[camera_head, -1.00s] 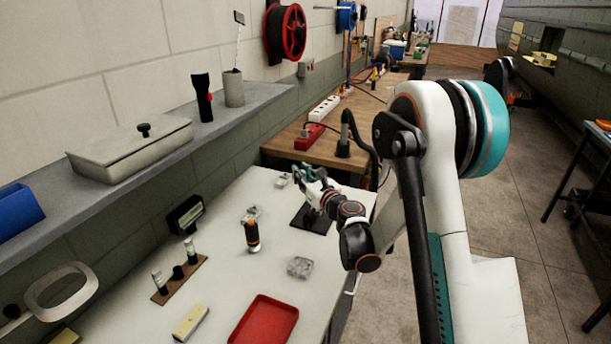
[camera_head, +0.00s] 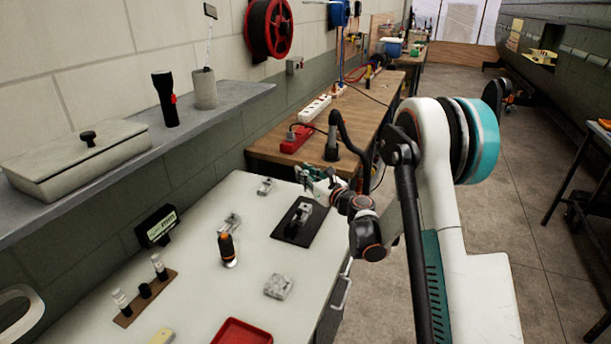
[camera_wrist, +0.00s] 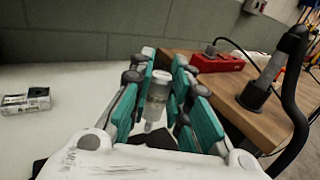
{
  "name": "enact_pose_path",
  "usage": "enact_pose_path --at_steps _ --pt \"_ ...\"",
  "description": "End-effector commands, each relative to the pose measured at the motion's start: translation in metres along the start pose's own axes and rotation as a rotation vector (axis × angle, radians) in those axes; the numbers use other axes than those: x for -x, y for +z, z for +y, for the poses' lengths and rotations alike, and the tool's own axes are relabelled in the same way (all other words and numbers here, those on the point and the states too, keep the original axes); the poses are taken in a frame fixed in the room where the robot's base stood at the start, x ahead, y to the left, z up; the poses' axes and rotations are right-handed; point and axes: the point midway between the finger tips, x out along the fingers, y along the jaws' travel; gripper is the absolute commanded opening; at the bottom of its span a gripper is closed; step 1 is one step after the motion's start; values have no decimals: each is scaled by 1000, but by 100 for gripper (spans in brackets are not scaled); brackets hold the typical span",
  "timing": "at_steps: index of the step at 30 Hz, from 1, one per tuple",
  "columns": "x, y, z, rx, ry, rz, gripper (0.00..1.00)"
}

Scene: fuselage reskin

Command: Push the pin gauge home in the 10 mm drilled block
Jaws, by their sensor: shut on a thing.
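My gripper (camera_head: 316,181) is over the far right part of the white bench, near the black mat (camera_head: 322,231). In the wrist view my gripper (camera_wrist: 160,92) has its teal pads closed around a pin gauge (camera_wrist: 158,92) with a pale, clear-looking handle. The gauge points down, with its lower tip visible between the pads. A grey block (camera_head: 301,213) sits on the black mat. Other grey blocks lie on the bench: one behind (camera_head: 265,187), one at mid-left (camera_head: 232,222) and one in front (camera_head: 279,286). Their sizes cannot be read.
A brown rack (camera_head: 128,318) holds upright gauges beside a small black display (camera_head: 156,226). A black-and-orange tool (camera_head: 227,249) stands mid-bench. A red tray (camera_head: 241,332) lies in front. The wooden bench (camera_wrist: 225,88) carries a red power box (camera_wrist: 217,63) and a black post (camera_wrist: 275,68).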

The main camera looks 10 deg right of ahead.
Motion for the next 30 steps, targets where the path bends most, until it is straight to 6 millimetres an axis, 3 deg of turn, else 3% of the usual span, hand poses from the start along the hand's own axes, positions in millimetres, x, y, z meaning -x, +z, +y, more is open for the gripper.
enact_pose_path --at_steps 19,30 --pt "0 -44 0 0 0 0 0" --pt "0 -50 0 0 0 0 0"
